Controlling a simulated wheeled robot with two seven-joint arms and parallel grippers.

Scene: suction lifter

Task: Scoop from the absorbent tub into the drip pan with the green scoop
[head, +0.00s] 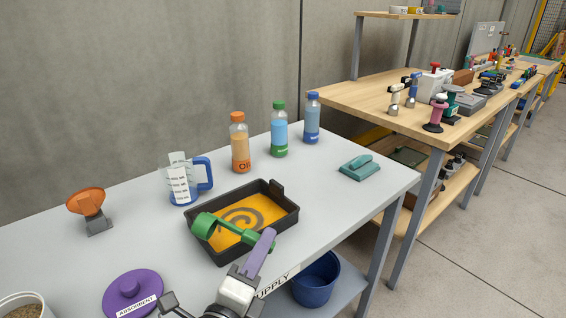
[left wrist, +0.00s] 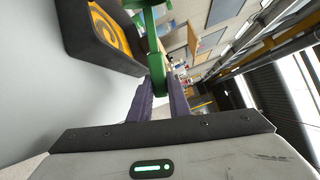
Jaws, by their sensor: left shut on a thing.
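My left gripper (head: 264,243) is shut on the handle of the green scoop (head: 206,225). The scoop's cup is above the left part of the drip pan (head: 288,222); its contents are hidden. The black pan has a yellow-orange floor with a dark spiral mark. The left wrist view shows the purple fingers (left wrist: 161,98) closed on the green handle (left wrist: 155,45), with the pan (left wrist: 85,45) at upper left. The absorbent tub (head: 40,298), cut off at the lower left, is open and holds brown granules. My right gripper is not in view.
A purple lid (head: 146,283) marked ABSORBENT lies near the tub. A teal item (head: 360,167) lies right. A blue bucket (head: 318,283) sits below.

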